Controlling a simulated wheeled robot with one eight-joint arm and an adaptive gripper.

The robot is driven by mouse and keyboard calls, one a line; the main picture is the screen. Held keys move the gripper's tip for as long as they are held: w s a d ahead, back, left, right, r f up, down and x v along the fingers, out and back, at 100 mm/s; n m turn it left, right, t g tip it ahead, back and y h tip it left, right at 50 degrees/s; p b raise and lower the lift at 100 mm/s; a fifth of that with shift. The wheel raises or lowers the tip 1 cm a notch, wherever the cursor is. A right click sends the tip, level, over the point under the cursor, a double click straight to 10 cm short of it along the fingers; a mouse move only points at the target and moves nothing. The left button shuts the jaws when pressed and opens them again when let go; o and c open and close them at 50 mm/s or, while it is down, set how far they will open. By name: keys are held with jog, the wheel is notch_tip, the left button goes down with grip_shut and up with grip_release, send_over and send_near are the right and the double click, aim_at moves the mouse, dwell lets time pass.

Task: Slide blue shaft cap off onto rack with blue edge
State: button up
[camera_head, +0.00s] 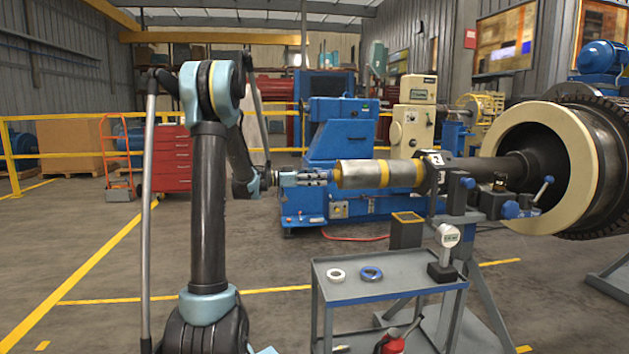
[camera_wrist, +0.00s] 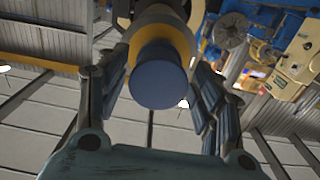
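The blue shaft cap (camera_wrist: 160,82) sits on the end of the shaft, its round face toward my wrist camera. In the head view the grey shaft with yellow bands (camera_head: 362,174) lies level, and its left end faces my gripper (camera_head: 312,177). In the wrist view my gripper (camera_wrist: 160,92) is open, with one finger on each side of the cap and gaps visible between. A grey cart (camera_head: 385,292) stands below the shaft. A blue ring (camera_head: 371,273) lies on its top.
A white ring (camera_head: 336,275) and a dial gauge on a stand (camera_head: 446,252) are on the cart top. A large rotor (camera_head: 560,165) stands at the right. A blue machine (camera_head: 340,150) stands behind the shaft. Floor left of the cart is open.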

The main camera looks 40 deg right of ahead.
jog(key=c, duration=0.7)
jog(key=shift+c, duration=0.2)
jog(key=shift+r, duration=0.1)
jog(key=shift+a, duration=0.15)
jog(key=v, duration=0.7)
jog(key=shift+w+a, duration=0.2)
jog(key=shift+a, duration=0.15)
dwell(0.4)
